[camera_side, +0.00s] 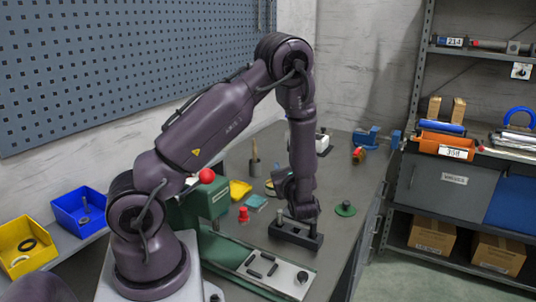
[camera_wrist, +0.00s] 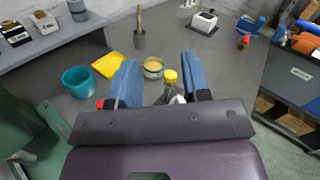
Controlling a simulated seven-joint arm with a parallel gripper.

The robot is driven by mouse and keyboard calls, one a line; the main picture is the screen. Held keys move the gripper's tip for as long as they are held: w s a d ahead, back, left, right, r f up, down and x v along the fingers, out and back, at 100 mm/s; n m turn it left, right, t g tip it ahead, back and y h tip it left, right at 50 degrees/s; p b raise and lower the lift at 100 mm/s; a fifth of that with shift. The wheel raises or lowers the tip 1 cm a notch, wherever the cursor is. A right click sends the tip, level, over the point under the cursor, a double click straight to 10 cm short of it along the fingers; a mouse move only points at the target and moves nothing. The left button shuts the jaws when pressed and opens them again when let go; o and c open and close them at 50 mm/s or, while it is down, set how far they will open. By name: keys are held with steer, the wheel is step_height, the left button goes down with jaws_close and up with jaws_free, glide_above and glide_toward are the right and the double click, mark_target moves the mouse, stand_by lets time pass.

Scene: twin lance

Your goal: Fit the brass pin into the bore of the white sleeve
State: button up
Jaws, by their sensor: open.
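My gripper (camera_side: 301,211) points down just above a dark block (camera_side: 296,237) on the bench; whether it touches the block I cannot tell. In the wrist view its two blue-faced fingers (camera_wrist: 160,62) are apart. A small yellow-topped item (camera_wrist: 170,76) with a dark body shows between them, with a whitish bit (camera_wrist: 178,99) beneath it, partly hidden by the gripper body. I cannot tell for sure whether these are the brass pin and the white sleeve. Neither can be made out in the side view, where the gripper covers the spot.
A steel plate with dark bars (camera_side: 285,268) lies in front of the block. A red item (camera_side: 244,214) and green machine (camera_side: 213,197) stand left, a green disc (camera_side: 345,209) right. A teal pot (camera_wrist: 82,81), yellow tray (camera_wrist: 107,65) and glass jar (camera_wrist: 153,68) stand beyond.

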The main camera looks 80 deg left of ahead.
steer(key=s+d+r+n+g+h, duration=0.6)
steer(key=s+r+n, duration=0.25)
steer(key=n, duration=0.25)
steer(key=s+d+r+n+t+h, duration=0.2)
steer(key=d+r+t+h, duration=0.1)
steer(key=d+h, duration=0.3)
steer(key=s+d+r+n+t+h, duration=0.1)
steer(key=d+r+n+t+h, duration=0.2)
steer(key=d+t+h, duration=0.3)
steer(key=d+r, duration=0.1)
steer(key=d, duration=0.4)
steer(key=shift+s+d+r, duration=0.25)
steer(key=shift+s+r, duration=0.05)
steer(key=shift+s, duration=0.05)
